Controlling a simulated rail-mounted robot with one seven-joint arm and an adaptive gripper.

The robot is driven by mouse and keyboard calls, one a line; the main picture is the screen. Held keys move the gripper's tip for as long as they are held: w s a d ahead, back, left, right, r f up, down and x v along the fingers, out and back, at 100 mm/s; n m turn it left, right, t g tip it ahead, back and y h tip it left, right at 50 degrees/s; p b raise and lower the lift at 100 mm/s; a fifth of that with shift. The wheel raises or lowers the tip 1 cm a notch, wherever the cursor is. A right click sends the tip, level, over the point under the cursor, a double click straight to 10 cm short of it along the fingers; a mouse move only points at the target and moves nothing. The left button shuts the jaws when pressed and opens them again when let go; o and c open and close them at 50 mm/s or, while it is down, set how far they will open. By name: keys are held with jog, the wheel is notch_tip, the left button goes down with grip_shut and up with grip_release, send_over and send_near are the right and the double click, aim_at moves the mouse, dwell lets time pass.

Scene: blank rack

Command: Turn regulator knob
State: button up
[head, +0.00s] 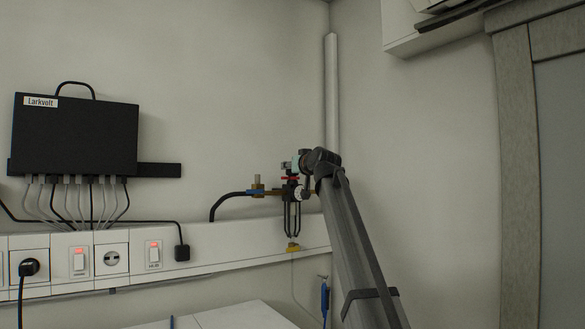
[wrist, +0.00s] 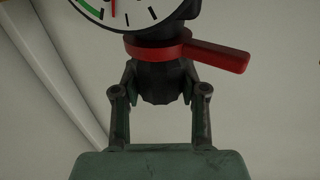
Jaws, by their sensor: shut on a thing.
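The regulator's black knob (wrist: 160,88) sits between the two fingers of my gripper (wrist: 160,72) in the wrist view. The fingers press on its two sides. A red ring with a red lever (wrist: 190,51) lies just beyond the knob, the lever pointing right. Beyond it is a white round gauge (wrist: 125,15) with a green arc and a red needle, partly cut off. In the head view, my gripper (head: 289,168) is small and dark, at the top of the regulator, above the red lever (head: 290,178) and white gauge (head: 299,193). The knob is hard to make out there.
A brass fitting (head: 257,187) with a black hose joins the regulator from the left. A white wall trunking (head: 200,255) with sockets and switches runs below. A black Larkvolt box (head: 75,135) hangs at left. A pale vertical pipe (head: 332,90) stands in the corner.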

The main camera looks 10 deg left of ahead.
jog(key=m+t+h+b, duration=0.1)
jog(key=h, duration=0.1)
jog(key=m+t+h+b, duration=0.1)
jog(key=m+h, duration=0.1)
jog(key=h, duration=0.1)
jog(key=shift+a+m, duration=0.1)
jog(key=shift+m, duration=0.2)
jog(key=m+h+b, duration=0.1)
jog(key=h+b, duration=0.1)
jog(key=h, duration=0.1)
jog(key=shift+m, duration=0.4)
jog(key=shift+m+h+b, duration=0.6)
jog(key=shift+h+b, duration=0.25)
jog(key=shift+h, duration=0.45)
jog(key=o, duration=1.2)
jog(key=shift+c, duration=0.2)
